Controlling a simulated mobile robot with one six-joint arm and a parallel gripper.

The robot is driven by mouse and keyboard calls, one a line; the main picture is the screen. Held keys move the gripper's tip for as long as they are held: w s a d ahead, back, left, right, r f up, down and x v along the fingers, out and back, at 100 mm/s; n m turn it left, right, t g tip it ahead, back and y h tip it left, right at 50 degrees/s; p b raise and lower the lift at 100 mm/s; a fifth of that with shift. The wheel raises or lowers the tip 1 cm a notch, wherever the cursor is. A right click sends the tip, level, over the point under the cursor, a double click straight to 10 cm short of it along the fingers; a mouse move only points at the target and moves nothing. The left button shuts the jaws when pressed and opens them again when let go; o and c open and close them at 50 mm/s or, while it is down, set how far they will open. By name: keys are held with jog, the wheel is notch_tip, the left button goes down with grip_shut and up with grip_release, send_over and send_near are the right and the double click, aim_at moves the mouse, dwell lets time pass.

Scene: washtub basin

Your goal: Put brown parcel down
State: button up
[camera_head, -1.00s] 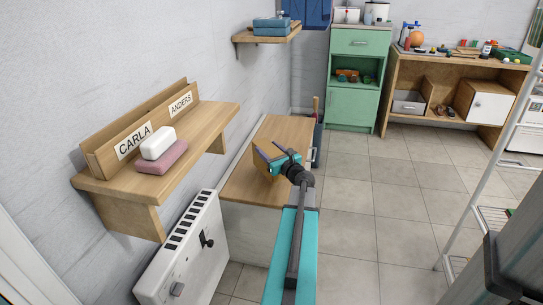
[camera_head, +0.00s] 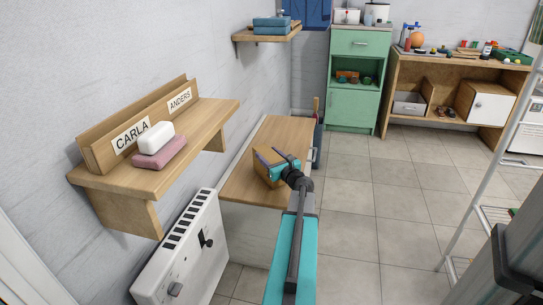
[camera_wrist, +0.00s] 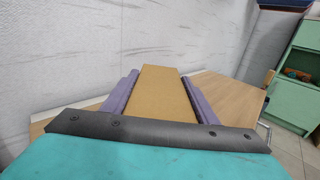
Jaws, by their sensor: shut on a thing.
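The brown parcel (camera_head: 265,169) is a flat-sided box held between the purple fingers of my gripper (camera_head: 272,155). In the wrist view the parcel (camera_wrist: 166,92) extends forward between both fingers, which press on its sides. The parcel is over the wooden top (camera_head: 287,131) of a low white cabinet by the wall. I cannot tell whether its underside touches that top. My gripper hides part of the parcel in the head view.
A wall shelf (camera_head: 172,178) with a letter rack, a white soap-like block (camera_head: 156,138) and a pink one is at left. A white heater (camera_head: 183,250) stands below it. A green cabinet (camera_head: 355,106) is behind. The wooden top around the parcel looks clear.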

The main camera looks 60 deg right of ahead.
jog(key=shift+f, duration=0.15)
jog(key=o, duration=1.8)
jog(key=shift+r, duration=0.2)
jog(key=shift+s+a, duration=0.1)
jog(key=shift+s, duration=0.05)
jog(key=p+v, duration=0.2)
jog(key=v, duration=0.9)
jog(key=shift+s+a, duration=0.2)
jog(key=shift+s, duration=0.1)
jog(key=shift+s, duration=0.1)
